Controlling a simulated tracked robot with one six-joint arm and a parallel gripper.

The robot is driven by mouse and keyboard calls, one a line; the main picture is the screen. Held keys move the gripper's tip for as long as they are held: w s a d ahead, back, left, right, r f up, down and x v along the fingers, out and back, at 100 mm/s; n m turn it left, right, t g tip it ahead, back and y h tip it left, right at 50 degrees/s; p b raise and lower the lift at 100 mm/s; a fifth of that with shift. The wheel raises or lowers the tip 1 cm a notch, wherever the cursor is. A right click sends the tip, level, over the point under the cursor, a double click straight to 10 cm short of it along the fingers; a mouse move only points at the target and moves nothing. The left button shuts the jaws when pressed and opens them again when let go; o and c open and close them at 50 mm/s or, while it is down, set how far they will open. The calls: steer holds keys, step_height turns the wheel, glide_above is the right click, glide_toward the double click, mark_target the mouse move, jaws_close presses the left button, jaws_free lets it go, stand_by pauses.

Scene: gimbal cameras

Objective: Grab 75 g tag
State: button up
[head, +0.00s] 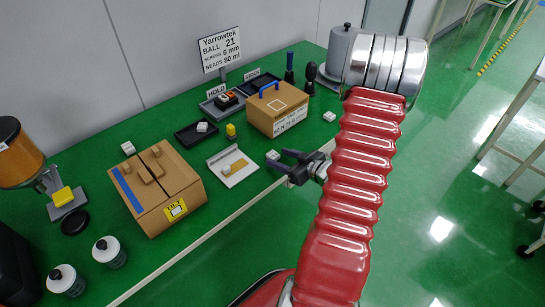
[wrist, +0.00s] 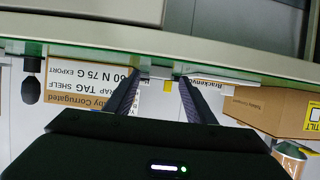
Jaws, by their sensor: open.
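Several small white blocks that could be tags lie on the green bench, and I cannot read a 75 g mark on any. One white block (head: 272,154) is right by my gripper (head: 279,159) at the bench's front edge. The jaws are open with nothing held. Other white blocks lie right of the handled box (head: 329,116), in a black tray (head: 202,127) and at the back left (head: 128,147).
A larger two-flap box (head: 150,205) and a white board (head: 243,172) are to the left. The bench edge (head: 215,232) is close below.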

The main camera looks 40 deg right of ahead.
steer(key=shift+x, duration=0.9)
steer(key=c, duration=1.1)
steer(key=shift+r, duration=5.05)
